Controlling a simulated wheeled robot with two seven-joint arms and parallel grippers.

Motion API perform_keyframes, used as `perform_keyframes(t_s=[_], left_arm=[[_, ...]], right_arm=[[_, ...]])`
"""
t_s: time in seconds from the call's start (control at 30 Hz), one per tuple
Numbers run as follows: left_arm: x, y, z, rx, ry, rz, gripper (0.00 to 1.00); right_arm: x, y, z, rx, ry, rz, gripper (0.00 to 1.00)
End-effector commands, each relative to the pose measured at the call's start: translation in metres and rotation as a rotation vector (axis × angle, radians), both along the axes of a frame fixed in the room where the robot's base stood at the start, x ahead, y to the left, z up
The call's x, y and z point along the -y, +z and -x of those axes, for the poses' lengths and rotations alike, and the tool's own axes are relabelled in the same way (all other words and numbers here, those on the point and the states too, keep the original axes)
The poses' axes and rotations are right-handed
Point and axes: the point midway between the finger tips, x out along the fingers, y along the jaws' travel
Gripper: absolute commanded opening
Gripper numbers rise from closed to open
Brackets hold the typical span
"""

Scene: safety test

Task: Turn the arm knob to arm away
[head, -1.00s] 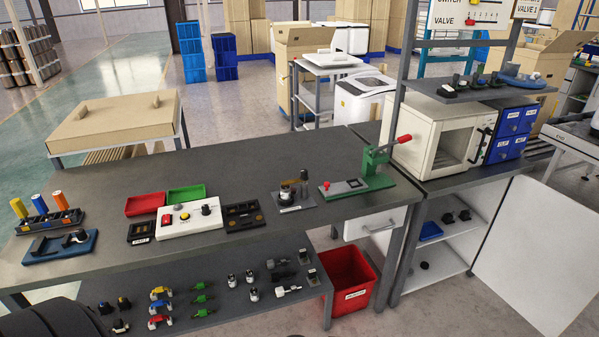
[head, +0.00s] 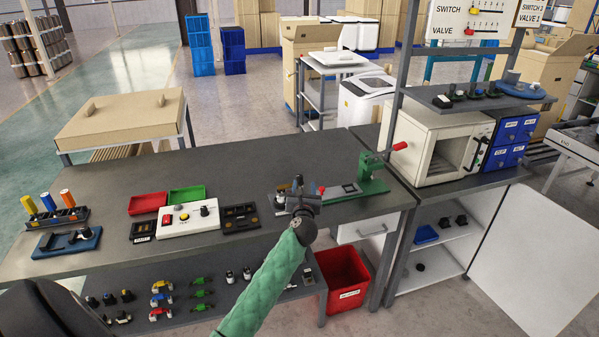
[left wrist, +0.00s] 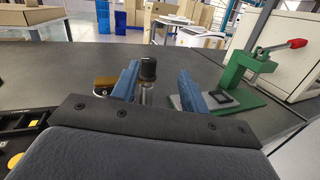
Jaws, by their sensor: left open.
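A small grey fixture (head: 283,194) with a labelled plate and a black-topped post stands on the dark workbench. My left gripper (head: 305,190) is over its right side and partly hides it. In the left wrist view the blue fingers of my left gripper (left wrist: 158,72) are open. A silver post with a black knob top (left wrist: 147,70) shows between them, apparently untouched. A white control box (head: 185,220) with a red button, a yellow button and a black knob (head: 204,211) sits to the left. No "arm away" marking is readable, so I cannot tell which knob is meant.
A green press (head: 370,175) with a red handle stands right of my gripper. A black tray (head: 241,217), a red tray (head: 147,204) and a green tray (head: 187,194) lie on the bench. A white oven-like box (head: 430,140) stands at the right. The bench's back is clear.

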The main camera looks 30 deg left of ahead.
Motion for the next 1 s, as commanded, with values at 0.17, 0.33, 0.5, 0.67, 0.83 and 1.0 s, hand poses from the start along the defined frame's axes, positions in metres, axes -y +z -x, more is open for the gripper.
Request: perform_keyframes(t_s=[0.17,0.33,0.5,0.67,0.83,1.0], left_arm=[[-0.019,-0.004,-0.007,-0.009,0.050,0.111,0.45],[-0.029,-0.004,-0.020,-0.010,0.054,0.118,0.45],[-0.043,-0.003,-0.040,-0.010,0.053,0.116,0.45],[-0.055,-0.004,-0.057,-0.010,0.053,0.115,0.45],[-0.061,-0.005,-0.068,-0.009,0.052,0.116,0.45],[-0.063,-0.006,-0.070,-0.010,0.052,0.116,0.45]], right_arm=[[0.003,-0.008,0.003,-0.002,0.000,0.003,0.36],[0.006,-0.022,0.009,-0.005,-0.001,0.007,0.36],[0.010,-0.041,0.013,0.001,0.000,0.012,0.36],[0.013,-0.056,0.014,0.008,0.002,0.015,0.36],[0.015,-0.065,0.016,0.012,0.002,0.017,0.36],[0.015,-0.067,0.016,0.016,0.003,0.018,0.36]])
